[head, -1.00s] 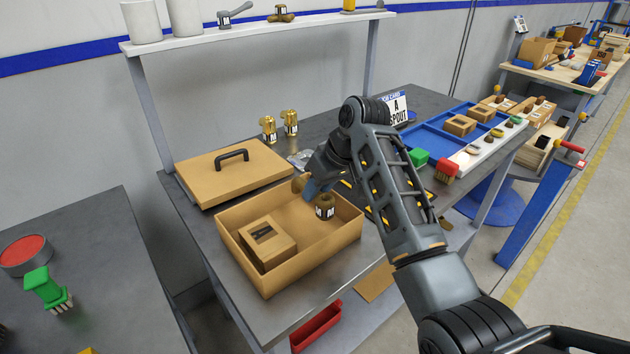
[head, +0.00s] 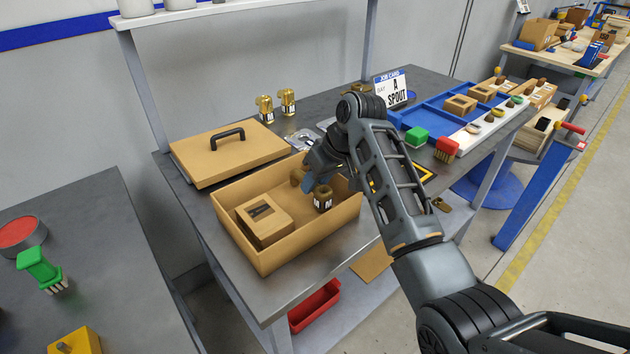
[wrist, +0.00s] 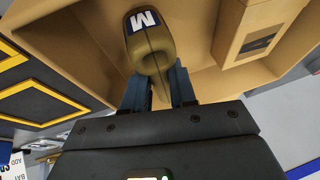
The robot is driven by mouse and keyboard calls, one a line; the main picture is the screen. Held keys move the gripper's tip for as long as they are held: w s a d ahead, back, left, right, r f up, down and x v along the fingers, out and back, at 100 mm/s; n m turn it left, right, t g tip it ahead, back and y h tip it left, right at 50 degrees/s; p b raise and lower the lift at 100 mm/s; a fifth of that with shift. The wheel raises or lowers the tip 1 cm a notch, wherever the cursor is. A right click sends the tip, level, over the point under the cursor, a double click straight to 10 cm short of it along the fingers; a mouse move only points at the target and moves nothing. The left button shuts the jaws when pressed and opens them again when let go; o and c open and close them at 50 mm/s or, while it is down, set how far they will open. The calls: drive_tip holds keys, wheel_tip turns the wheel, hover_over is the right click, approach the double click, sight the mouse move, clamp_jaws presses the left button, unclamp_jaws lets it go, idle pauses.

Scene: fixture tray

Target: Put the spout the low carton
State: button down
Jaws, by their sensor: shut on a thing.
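The spout (head: 323,200) is a dark bronze fitting with a white "M" label. It is inside the low carton (head: 290,250), an open tan box on the bench, towards its right end. My gripper (head: 308,181) is shut on the spout; its dark fingers partly hide it in the head view. In the wrist view the spout (wrist: 150,45) sits between the two blue-grey fingertips (wrist: 157,88), its label facing up. I cannot tell whether the spout touches the carton floor.
A small tan box (head: 265,222) with a dark slot fills the carton's left part. The carton's lid (head: 225,160) lies behind. Two brass fittings (head: 276,104), a job card (head: 392,88) reading "A SPOUT" and a blue tray (head: 440,115) stand farther back.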

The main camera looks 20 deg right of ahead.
drive_tip(key=shift+f, duration=0.5)
drive_tip(key=c, duration=0.8)
unclamp_jaws()
drive_tip(key=shift+b+v, duration=0.65)
drive_tip(key=shift+v, duration=3.25)
